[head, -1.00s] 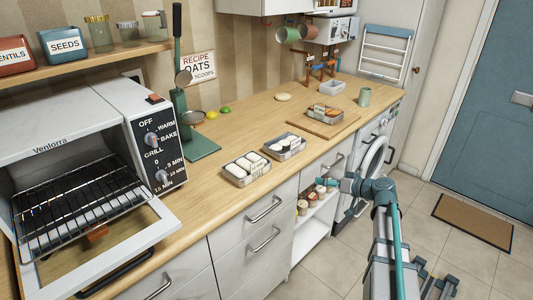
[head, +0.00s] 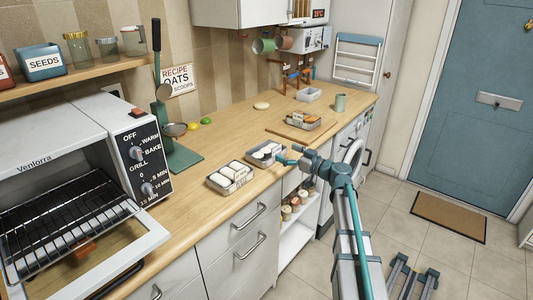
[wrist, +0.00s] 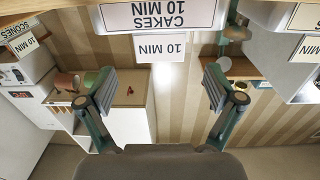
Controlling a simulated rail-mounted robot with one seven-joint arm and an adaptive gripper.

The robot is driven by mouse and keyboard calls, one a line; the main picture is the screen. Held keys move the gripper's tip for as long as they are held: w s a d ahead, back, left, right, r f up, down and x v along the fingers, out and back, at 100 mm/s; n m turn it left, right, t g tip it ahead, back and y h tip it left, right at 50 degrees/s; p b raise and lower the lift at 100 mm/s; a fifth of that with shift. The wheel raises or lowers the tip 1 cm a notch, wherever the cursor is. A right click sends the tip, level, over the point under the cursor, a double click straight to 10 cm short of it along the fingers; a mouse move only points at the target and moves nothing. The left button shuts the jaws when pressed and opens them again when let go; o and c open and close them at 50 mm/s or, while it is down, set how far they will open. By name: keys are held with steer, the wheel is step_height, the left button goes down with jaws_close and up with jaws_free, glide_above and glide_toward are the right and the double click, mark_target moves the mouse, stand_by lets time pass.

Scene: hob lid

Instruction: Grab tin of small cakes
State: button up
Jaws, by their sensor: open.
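The tin of small cakes (head: 265,157) stands on the wooden counter, the middle one of three tins; pale and dark pieces show inside it. In the wrist view, which is upside down, its label reads CAKES 10 MIN (wrist: 160,15), with a 10 MIN card (wrist: 160,47) beside it. My gripper (head: 284,157) is at the tin's right side, over the counter's front edge. In the wrist view my gripper (wrist: 157,82) is open and empty, its fingers apart to either side of the label. Contact with the tin cannot be told.
A tin of pale, long pieces (head: 230,183) stands close on the left. Another tin (head: 303,125) sits on a board farther right; a SCONES label (wrist: 22,42) shows in the wrist view. An oven with its door open (head: 80,240) is at left. Open shelves (head: 296,240) lie below the counter.

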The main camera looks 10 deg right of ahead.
mark_target(277, 146)
steer(key=p+x, duration=0.2)
steer(key=x, duration=0.2)
steer(key=shift+w+a+r, duration=0.15)
steer(key=shift+w+r, duration=0.05)
steer(key=shift+w+a, duration=0.3)
steer(key=shift+f, duration=0.1)
steer(key=shift+c, duration=0.2)
steer(key=c, duration=1.3)
steer(key=shift+c, duration=0.6)
